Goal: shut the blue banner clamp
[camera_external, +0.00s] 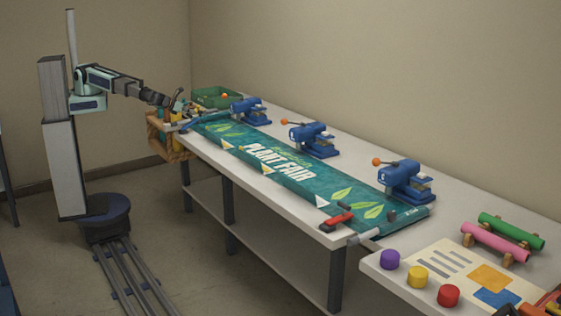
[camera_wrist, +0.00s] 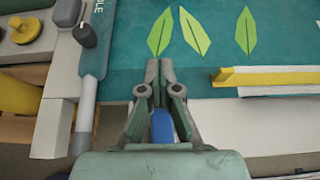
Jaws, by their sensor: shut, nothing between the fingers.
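My gripper (camera_wrist: 159,68) is shut and empty, its fingertips together over the near edge of the teal banner (camera_wrist: 210,65) in the wrist view. A blue piece (camera_wrist: 162,127), probably the blue banner clamp, shows between the finger links near the table edge. Its ends are hidden by my gripper, so I cannot tell whether it is open or shut, or whether I touch it. In the external view my arm reaches the far end of the banner (camera_external: 280,165), where a small blue part (camera_external: 186,128) shows at the banner's corner.
A yellow bar clamp (camera_wrist: 265,77) lies to the right at the banner edge. A grey rod (camera_wrist: 85,115) and a yellow knob (camera_wrist: 30,30) are to the left. A red clamp (camera_external: 337,221) sits at the near end. Blue presses (camera_external: 405,181) line the back. A wooden crate (camera_external: 172,142) hangs at the far end.

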